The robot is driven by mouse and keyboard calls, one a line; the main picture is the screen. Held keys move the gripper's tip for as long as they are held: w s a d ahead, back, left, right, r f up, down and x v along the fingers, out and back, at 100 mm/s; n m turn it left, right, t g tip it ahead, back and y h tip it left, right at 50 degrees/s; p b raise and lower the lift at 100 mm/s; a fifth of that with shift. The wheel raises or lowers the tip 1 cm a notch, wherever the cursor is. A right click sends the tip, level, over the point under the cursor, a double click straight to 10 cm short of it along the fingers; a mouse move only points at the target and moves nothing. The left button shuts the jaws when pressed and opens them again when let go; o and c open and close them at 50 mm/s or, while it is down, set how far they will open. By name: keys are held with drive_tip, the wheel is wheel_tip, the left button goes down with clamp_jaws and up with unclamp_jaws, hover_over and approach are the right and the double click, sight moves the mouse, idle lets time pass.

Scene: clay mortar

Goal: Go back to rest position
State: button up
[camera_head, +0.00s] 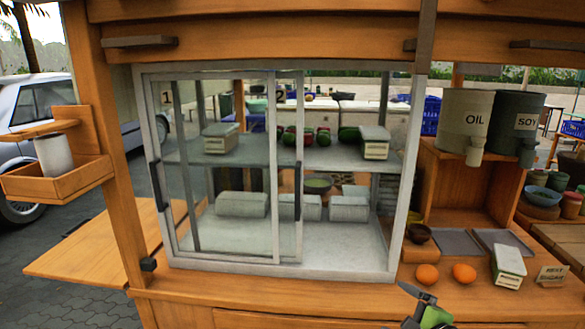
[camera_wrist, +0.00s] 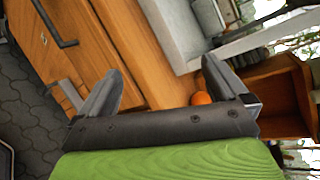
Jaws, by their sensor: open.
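My gripper (camera_head: 420,305) shows at the bottom of the head view, in front of the wooden counter (camera_head: 330,296). In the wrist view my gripper (camera_wrist: 165,95) has its two dark fingers spread wide apart, with nothing between them but the counter's wooden top and front beyond. It is open and empty. In the head view only a small part of the gripper and its green section shows; the rest of my arm is out of frame.
A glass display cabinet (camera_head: 282,268) stands on the counter. Two oranges (camera_head: 464,273), a pale box (camera_head: 509,266) and a dark bowl (camera_head: 419,233) sit right of it. OIL (camera_head: 466,118) and SOY (camera_head: 514,118) dispensers stand above. A wooden side shelf (camera_head: 95,250) juts out left.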

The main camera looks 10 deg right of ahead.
drive_tip(key=s+a+r+n+g, duration=0.1)
drive_tip(key=s+a+n+g, duration=0.65)
drive_tip(key=a+n, duration=0.65)
drive_tip(key=s+r+n+h, duration=0.35)
drive_tip(key=s+n, duration=0.35)
drive_tip(key=s, duration=0.8)
wheel_tip(320, 180, up, 17)
drive_tip(key=s+p, duration=0.1)
drive_tip(key=p, duration=1.5)
drive_tip(key=shift+d+g+y, duration=0.2)
drive_tip(key=shift+g+y, duration=0.15)
drive_tip(key=shift+g, duration=0.1)
